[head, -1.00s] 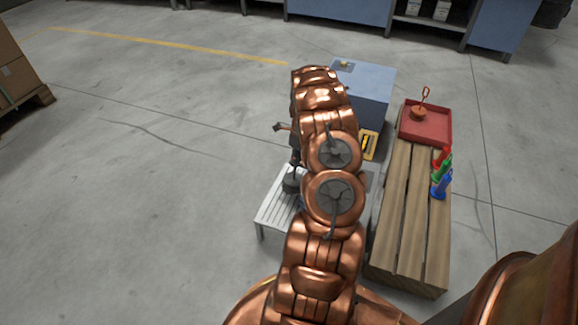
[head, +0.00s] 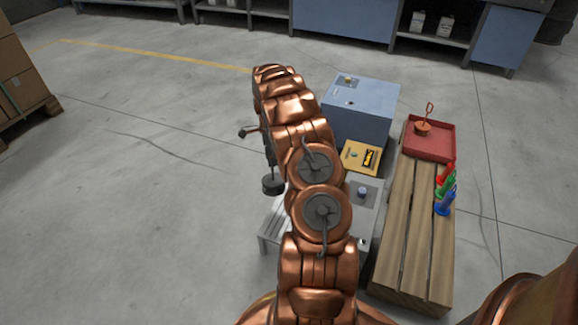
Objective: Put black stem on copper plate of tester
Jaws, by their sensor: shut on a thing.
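My gripper (head: 270,157) is mostly hidden behind my copper arm, left of the arm's middle. It is shut on a dark piece with a round, wide base, which I take to be the black stem (head: 273,186). The piece hangs roughly upright, base down, clear of the slatted stand. A blue-grey box (head: 370,115) with small fittings on its top stands right of my arm. A grey unit with a round knob (head: 362,192) stands nearer. I cannot tell which is the tester, and no copper plate can be made out.
A yellow panel (head: 361,157) lies between the box and grey unit. A pale slatted stand (head: 272,231) is partly behind my arm.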

